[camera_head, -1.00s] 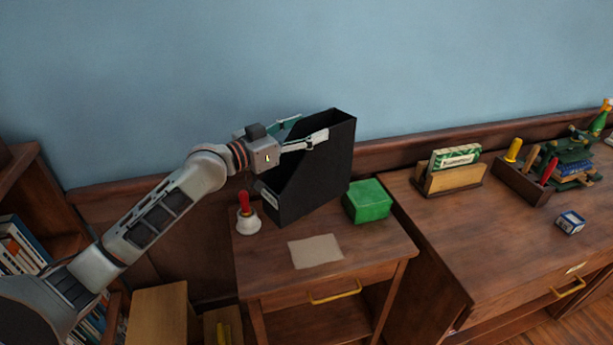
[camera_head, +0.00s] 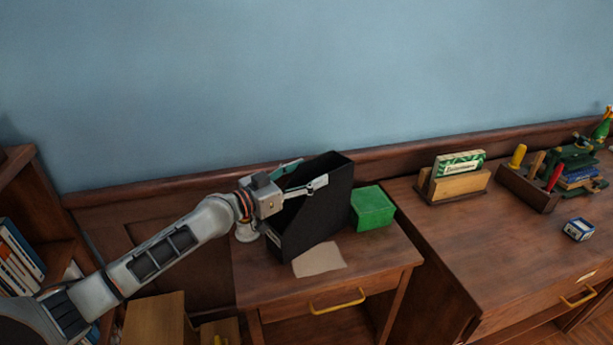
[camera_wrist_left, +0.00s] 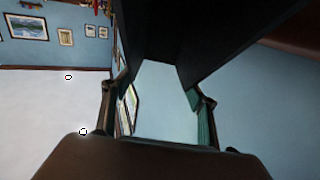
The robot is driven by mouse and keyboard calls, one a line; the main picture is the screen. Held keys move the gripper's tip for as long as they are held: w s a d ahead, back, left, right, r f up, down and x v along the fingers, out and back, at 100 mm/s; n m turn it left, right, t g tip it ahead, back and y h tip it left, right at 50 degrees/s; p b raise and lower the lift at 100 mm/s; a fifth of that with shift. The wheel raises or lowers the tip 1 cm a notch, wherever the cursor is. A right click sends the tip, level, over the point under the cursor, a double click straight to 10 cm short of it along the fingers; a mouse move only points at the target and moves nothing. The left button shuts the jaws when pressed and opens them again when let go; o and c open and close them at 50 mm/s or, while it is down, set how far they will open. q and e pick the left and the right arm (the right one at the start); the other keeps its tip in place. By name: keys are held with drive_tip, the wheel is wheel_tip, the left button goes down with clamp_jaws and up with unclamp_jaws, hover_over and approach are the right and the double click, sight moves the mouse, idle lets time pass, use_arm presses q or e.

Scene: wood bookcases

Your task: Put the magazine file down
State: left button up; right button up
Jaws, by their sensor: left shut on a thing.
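The black magazine file (camera_head: 325,205) is upright over the small wooden side table (camera_head: 262,292), its lower edge at or just above the top; I cannot tell if it touches. My left gripper (camera_head: 305,186) is shut on the file's upper wall. In the left wrist view, the file is a dark shape (camera_wrist_left: 200,35) across the top, ahead of the fingers (camera_wrist_left: 155,108). My right gripper is not in view.
A green box (camera_head: 372,208) stands close to the file's right. A beige card (camera_head: 320,260) lies in front of it. A white bell (camera_head: 247,233) is at its left, partly hidden by my gripper. The desk (camera_head: 450,235) at right holds a letter holder (camera_head: 455,184) and tool rack (camera_head: 528,188).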

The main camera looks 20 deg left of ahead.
use_arm(q)
drive_tip(key=shift+r, duration=0.1)
drive_tip(key=shift+f, duration=0.25)
drive_tip(key=o, duration=1.8)
drive_tip(key=shift+c, duration=0.2)
